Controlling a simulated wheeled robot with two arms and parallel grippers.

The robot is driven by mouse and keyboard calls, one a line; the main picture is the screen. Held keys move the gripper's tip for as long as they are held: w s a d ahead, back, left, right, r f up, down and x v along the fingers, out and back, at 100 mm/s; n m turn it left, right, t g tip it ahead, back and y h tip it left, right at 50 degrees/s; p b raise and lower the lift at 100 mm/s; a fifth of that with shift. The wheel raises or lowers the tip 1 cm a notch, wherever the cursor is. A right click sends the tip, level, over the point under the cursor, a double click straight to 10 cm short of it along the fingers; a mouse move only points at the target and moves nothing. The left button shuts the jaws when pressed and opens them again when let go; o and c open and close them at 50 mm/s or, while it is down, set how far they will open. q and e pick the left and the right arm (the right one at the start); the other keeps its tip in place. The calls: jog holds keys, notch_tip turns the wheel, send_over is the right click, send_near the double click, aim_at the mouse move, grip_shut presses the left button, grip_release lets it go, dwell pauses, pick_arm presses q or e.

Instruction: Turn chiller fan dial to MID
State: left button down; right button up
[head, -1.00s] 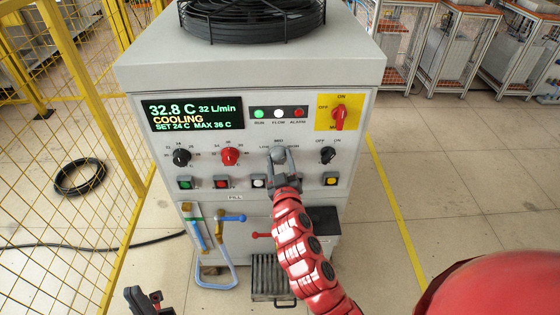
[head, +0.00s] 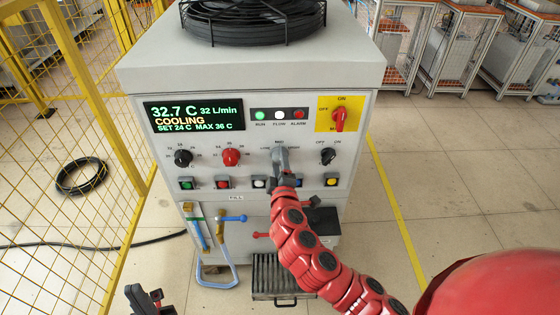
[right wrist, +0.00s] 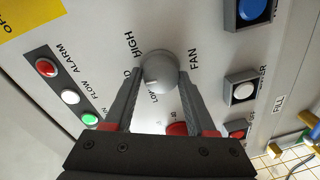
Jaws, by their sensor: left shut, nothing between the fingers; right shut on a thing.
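My right gripper (head: 281,155) is shut on the dial, one finger on each side. In the head view the gripper hides most of the knob, under the MID label. My left gripper (head: 150,300) is shut and empty at the bottom left, away from the chiller (head: 250,70).
A black dial (head: 183,158), a red dial (head: 231,157) and an on/off dial (head: 327,157) flank the fan dial. Coloured buttons (head: 222,183) line the panel below. The display (head: 194,115) reads 32.7 C, COOLING. A yellow fence (head: 100,130) stands at left; the right floor is clear.

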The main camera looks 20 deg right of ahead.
jog(key=shift+f+n, duration=0.1)
jog(key=shift+n, duration=0.4)
jog(key=o, duration=1.4)
jog(key=shift+c, duration=0.2)
jog(key=p+v, duration=0.5)
jog(key=v, duration=1.2)
jog(key=shift+s+a, duration=0.2)
